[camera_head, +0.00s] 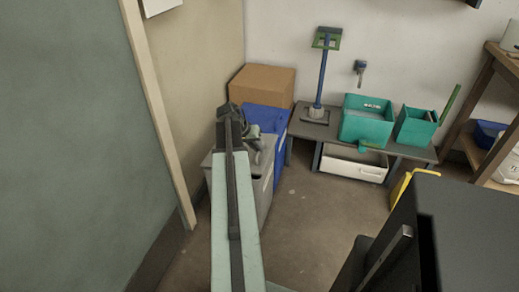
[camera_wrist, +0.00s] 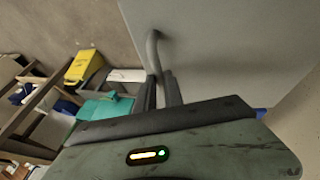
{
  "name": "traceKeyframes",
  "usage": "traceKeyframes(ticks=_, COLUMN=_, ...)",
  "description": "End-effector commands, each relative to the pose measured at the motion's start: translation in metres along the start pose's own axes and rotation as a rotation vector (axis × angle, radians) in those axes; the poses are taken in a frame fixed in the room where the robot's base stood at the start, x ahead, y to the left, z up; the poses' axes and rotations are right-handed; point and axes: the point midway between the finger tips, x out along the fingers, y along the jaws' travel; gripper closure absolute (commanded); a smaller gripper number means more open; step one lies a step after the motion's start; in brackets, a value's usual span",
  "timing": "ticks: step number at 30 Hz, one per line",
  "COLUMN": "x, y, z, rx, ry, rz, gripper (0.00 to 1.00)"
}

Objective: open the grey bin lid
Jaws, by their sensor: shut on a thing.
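The grey bin (camera_head: 264,196) stands on the floor left of the bench, partly hidden behind my arm in the head view. Its grey lid (camera_wrist: 225,45) fills the upper right of the wrist view as a broad pale panel. A curved grey handle (camera_wrist: 153,48) runs from the lid down between my fingers. My gripper (camera_wrist: 160,92) is shut on this handle. In the head view my gripper (camera_head: 240,135) is over the bin's top, and the handle cannot be made out there. How far the lid is raised cannot be told.
A blue bin (camera_head: 268,119) stands behind the grey bin, with a cardboard box (camera_head: 263,82) above it. To the right, a low bench (camera_head: 320,129) carries a teal crate (camera_head: 365,126) and a teal bin (camera_head: 415,130). A door (camera_head: 70,140) is at left. Floor (camera_head: 315,225) is clear in the middle.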

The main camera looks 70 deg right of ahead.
Motion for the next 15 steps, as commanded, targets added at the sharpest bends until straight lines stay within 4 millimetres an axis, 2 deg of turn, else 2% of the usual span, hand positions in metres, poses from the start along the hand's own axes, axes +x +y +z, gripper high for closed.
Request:
traceKeyframes(ticks=1, x=-0.015, y=-0.002, z=-0.008, rx=-0.016, ry=-0.001, rz=0.03, gripper=1.0)
traceKeyframes(ticks=8, x=-0.064, y=-0.015, z=-0.029, rx=-0.09, ry=0.001, rz=0.211, gripper=1.0)
traceKeyframes(ticks=15, x=-0.113, y=-0.04, z=-0.048, rx=-0.095, ry=0.002, rz=0.221, gripper=1.0)
